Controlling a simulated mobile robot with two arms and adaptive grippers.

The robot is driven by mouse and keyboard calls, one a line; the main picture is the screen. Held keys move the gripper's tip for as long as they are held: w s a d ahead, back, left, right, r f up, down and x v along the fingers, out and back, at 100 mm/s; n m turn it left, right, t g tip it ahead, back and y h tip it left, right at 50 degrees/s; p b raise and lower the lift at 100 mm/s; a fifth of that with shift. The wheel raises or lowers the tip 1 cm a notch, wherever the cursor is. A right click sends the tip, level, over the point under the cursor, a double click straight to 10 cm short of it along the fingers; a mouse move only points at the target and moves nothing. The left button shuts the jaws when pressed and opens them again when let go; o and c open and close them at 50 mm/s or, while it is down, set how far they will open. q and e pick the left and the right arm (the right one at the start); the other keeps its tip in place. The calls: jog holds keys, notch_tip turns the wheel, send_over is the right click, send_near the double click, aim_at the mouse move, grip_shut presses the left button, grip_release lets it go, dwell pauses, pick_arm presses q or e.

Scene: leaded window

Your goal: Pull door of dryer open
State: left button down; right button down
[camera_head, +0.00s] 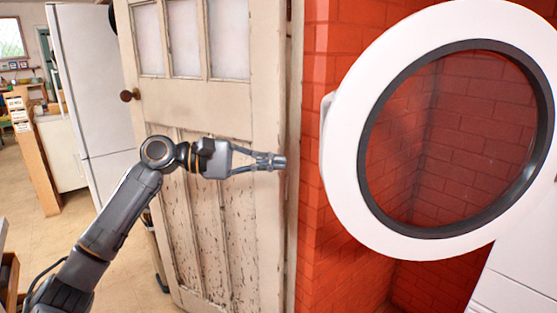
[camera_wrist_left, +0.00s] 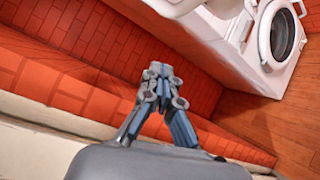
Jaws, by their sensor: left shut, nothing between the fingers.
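The round dryer door (camera_head: 343,170) fills the right of the head view. It has a white outer ring, a dark inner ring and clear glass through which red brick shows. It stands swung out, facing me, with a small white protrusion (camera_head: 327,105) on its left edge. My left gripper (camera_head: 278,162) is left of the door, apart from it, with its fingers closed and empty. The gripper also shows in the left wrist view (camera_wrist_left: 160,72), pointing toward red brick. My right gripper is not in view.
A worn cream panelled door (camera_head: 230,110) stands behind my left arm. A red brick wall (camera_head: 318,225) is behind the dryer door. White appliance surface (camera_head: 520,285) shows at lower right. In the left wrist view, a white machine (camera_wrist_left: 268,75) with a round porthole stands at upper right.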

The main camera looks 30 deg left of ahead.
pick_arm(q)
jog(key=w+d+p, duration=0.1)
jog(key=d+p, duration=0.2)
jog(key=d, duration=0.5)
jog(key=shift+w+r, duration=0.2)
jog(key=shift+w, duration=0.15)
jog(key=shift+p, duration=0.3)
